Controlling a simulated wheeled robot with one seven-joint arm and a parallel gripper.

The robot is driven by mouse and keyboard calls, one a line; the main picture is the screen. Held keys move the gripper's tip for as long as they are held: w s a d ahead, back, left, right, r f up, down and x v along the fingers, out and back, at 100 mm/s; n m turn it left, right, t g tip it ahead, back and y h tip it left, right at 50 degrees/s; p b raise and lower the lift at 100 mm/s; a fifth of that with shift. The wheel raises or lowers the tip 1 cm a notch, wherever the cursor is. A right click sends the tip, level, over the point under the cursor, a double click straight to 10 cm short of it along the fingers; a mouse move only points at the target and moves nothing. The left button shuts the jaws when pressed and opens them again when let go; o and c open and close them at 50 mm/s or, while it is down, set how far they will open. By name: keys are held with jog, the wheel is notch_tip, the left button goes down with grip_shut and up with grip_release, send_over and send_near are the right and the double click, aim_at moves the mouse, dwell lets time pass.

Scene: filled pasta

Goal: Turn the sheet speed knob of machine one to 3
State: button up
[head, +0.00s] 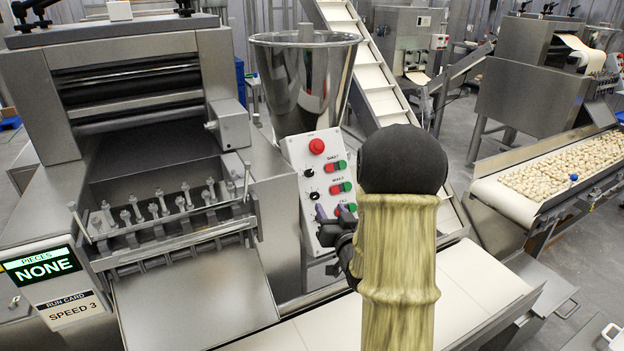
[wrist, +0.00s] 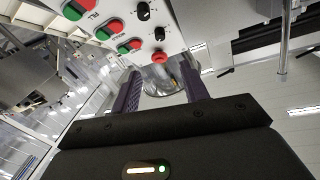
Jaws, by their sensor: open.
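The control panel (head: 298,150) is a tilted white plate on the machine in front of me, beside the steel hopper. It carries a round red button (head: 316,146), black knobs and rows of red and green buttons. An upper black knob (head: 309,172) and a lower one (head: 314,196) show at its left side. The panel appears upside down in the wrist view, with black knobs (wrist: 145,11) and (wrist: 159,34). I cannot read which is sheet speed, nor the settings. My gripper (head: 330,214) is open and empty, its purple fingers before the panel's lower part. My arm hides the panel's lower right.
A run card (head: 72,310) reads "SPEED 3", under a display (head: 40,265) reading "PIECES NONE". The steel hopper (head: 305,80) stands behind the panel. A pale conveyor belt (head: 480,290) runs below my arm. A second machine with a loaded belt (head: 560,165) stands at right.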

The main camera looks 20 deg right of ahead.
aim_at(311, 175)
jog(key=w+p, duration=0.1)
jog(key=w, duration=0.4)
jog(key=w+d+p, duration=0.1)
jog(key=w+p, duration=0.1)
jog(key=w, duration=0.4)
jog(key=w+d+p, duration=0.1)
jog(key=w+p, duration=0.1)
jog(key=w, duration=0.4)
jog(key=shift+w+d, duration=0.1)
jog(key=shift+d, duration=0.15)
grip_shut()
